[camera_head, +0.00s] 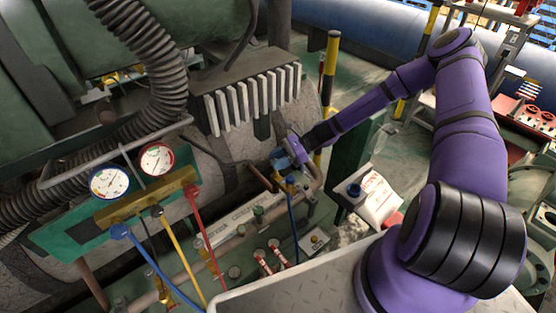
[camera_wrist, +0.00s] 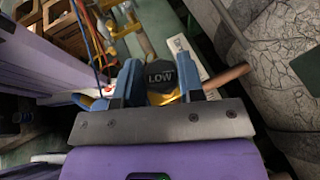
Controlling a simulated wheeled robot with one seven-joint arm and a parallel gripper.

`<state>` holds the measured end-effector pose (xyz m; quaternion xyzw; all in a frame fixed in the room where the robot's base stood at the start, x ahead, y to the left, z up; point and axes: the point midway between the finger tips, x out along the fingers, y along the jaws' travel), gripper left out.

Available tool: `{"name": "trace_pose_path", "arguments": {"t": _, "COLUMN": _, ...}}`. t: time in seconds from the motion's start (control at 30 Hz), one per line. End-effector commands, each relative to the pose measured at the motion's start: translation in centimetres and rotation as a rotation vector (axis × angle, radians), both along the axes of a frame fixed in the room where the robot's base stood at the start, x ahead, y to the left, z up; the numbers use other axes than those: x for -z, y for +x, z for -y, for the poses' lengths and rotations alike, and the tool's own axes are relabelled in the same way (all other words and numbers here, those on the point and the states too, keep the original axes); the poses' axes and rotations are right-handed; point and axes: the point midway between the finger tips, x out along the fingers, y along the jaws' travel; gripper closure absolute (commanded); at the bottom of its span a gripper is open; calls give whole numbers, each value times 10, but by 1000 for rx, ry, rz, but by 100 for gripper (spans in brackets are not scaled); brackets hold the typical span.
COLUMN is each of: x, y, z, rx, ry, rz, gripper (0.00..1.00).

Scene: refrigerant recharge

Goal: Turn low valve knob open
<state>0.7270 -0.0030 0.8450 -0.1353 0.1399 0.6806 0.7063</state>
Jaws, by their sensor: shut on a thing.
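The low valve knob (camera_wrist: 161,76) is a dark, many-sided cap marked "LOW" in the wrist view. It sits between the two blue fingers of my gripper (camera_wrist: 160,82), one finger on each side. My gripper is shut on it. A bit of yellow shows just below the knob. In the head view my gripper (camera_head: 288,156) is at the pipework below the finned grey block, at the end of my purple arm. The knob itself cannot be made out clearly there.
A brass manifold (camera_head: 147,203) with a blue gauge (camera_head: 109,182) and a red gauge (camera_head: 157,160) stands at the left, with blue, yellow and red hoses hanging. A copper-coloured pipe (camera_wrist: 226,76) lies right of my gripper. A white container (camera_head: 379,198) stands right of the pipework.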

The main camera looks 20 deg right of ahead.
Motion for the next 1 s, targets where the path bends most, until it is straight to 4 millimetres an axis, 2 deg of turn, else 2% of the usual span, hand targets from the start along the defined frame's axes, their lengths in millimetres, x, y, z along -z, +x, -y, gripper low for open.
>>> {"name": "trace_pose_path", "arguments": {"t": 0.23, "x": 1, "y": 0, "z": 0, "rx": -111, "ry": -3, "rz": -1, "gripper": 88}}
{"name": "trace_pose_path", "arguments": {"t": 0.6, "x": 1, "y": 1, "z": 1, "rx": -123, "ry": -3, "rz": -2, "gripper": 88}}
{"name": "trace_pose_path", "arguments": {"t": 0.63, "x": 1, "y": 1, "z": 1, "rx": -123, "ry": -3, "rz": -1, "gripper": 60}}
{"name": "trace_pose_path", "arguments": {"t": 0.7, "x": 1, "y": 1, "z": 1, "rx": -123, "ry": -3, "rz": -1, "gripper": 44}}
{"name": "trace_pose_path", "arguments": {"t": 0.73, "x": 1, "y": 1, "z": 1, "rx": -122, "ry": -3, "rz": -1, "gripper": 39}}
{"name": "trace_pose_path", "arguments": {"t": 1.0, "x": 0, "y": 1, "z": 1, "rx": -122, "ry": -2, "rz": -1, "gripper": 39}}
